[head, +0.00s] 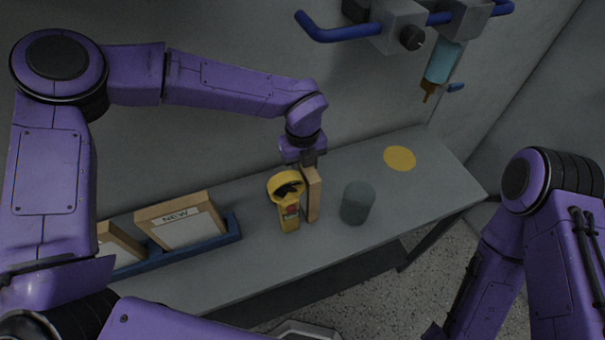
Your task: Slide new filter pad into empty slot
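A tan-framed pad marked NEW (182,224) leans in a blue rack (228,234) on the left. A second framed pad (118,246) is beside it, partly hidden by my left arm. I cannot make out an empty slot. My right gripper is out of view; only its arm shows at the right.
A yellow disc (400,158) lies on the grey bench (440,178). Blue pipe (345,35) and a bottle (442,62) are on the wall.

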